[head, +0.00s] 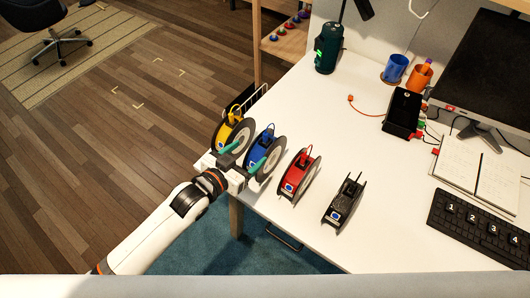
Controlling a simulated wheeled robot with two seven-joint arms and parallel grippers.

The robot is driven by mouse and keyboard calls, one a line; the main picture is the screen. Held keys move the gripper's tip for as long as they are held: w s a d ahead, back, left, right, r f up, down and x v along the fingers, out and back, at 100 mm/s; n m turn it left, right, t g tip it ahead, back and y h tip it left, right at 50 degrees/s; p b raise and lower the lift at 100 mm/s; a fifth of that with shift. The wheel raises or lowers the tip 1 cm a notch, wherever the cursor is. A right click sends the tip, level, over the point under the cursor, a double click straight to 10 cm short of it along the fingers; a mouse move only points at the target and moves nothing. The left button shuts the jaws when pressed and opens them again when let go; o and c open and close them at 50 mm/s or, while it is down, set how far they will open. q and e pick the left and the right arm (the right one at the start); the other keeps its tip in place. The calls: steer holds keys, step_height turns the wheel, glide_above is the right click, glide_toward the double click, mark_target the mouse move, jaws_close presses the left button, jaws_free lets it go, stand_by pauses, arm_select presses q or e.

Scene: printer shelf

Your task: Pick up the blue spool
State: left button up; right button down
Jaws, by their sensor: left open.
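The blue spool (265,138) stands upright on the white table (335,125) near its left edge, between a yellow spool and a red spool. My left gripper (243,157) comes in from the lower left and is open. Its teal fingers point at the blue spool, one in the gap by the yellow spool and the other in front of the blue spool's right flange. The fingers hide part of the spool, and I cannot tell whether they touch it. My right gripper is not in view.
The yellow spool (236,127) is close on the left. The red spool (300,172) and a black spool (345,199) stand to the right. A green flask (327,48) is at the back. A keyboard (477,226) and notebook (483,165) lie right. The table's middle is free.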

mark_target(264, 142)
arm_select(q)
steer(key=x, duration=0.4)
steer(key=p+x, duration=0.1)
steer(key=x, duration=0.3)
steer(key=shift+d+f, duration=0.1)
steer(key=shift+f, duration=0.05)
steer(key=shift+w+d+f+p, duration=0.25)
steer(key=shift+w+d+p, duration=0.05)
steer(key=shift+w, duration=0.1)
steer(key=shift+c, duration=1.1)
steer(key=shift+r, duration=0.1)
jaws_close()
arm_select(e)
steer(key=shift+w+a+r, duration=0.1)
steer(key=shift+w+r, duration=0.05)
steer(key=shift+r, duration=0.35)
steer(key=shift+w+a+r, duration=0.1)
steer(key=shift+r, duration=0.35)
